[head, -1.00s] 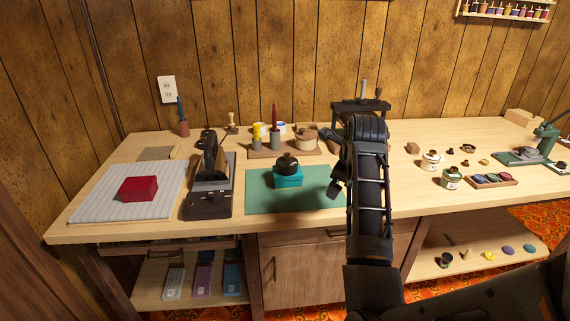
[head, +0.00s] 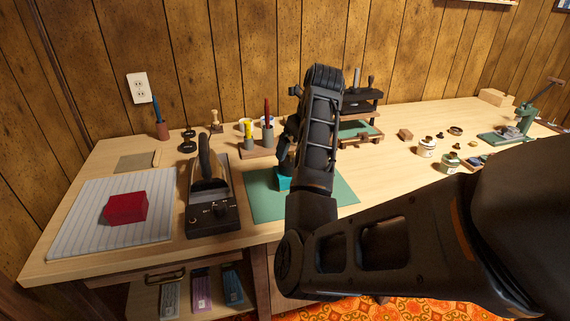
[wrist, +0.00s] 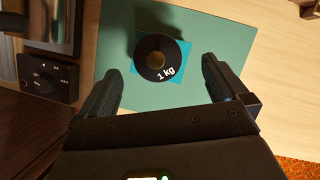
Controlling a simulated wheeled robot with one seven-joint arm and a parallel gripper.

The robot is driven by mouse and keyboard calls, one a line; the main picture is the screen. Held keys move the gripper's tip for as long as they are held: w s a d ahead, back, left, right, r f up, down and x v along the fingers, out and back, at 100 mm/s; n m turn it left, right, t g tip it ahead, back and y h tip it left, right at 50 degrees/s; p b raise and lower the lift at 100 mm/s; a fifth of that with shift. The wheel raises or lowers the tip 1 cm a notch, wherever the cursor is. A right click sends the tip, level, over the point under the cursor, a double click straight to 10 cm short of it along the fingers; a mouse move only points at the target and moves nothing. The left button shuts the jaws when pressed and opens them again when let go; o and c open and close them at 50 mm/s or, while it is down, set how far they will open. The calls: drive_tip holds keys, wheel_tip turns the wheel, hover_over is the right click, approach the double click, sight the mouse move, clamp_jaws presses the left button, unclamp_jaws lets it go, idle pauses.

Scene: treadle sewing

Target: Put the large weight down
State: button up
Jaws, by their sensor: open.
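The large weight (wrist: 157,60) is a round black disc marked "1 kg" with a brownish knob in its middle. In the wrist view it sits on a teal block (wrist: 178,50) on the green mat (wrist: 225,45). In the head view my arm hides the weight, and only part of the teal block (head: 284,184) shows on the mat (head: 258,205). My gripper (wrist: 160,68) is open and empty, above the mat. Its fingers appear on either side of the weight in the wrist view, apart from it; their height relative to it is unclear.
Left of the mat stands a black press with a handle (head: 211,215). Behind are pen cups (head: 267,138). A black stand (head: 362,100) and small pots (head: 426,148) are to the right.

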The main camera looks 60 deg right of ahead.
sight(292, 153)
drive_tip(key=x, duration=0.6)
drive_tip(key=shift+a, duration=0.25)
clamp_jaws()
drive_tip(key=shift+w+r, duration=0.1)
idle(0.6)
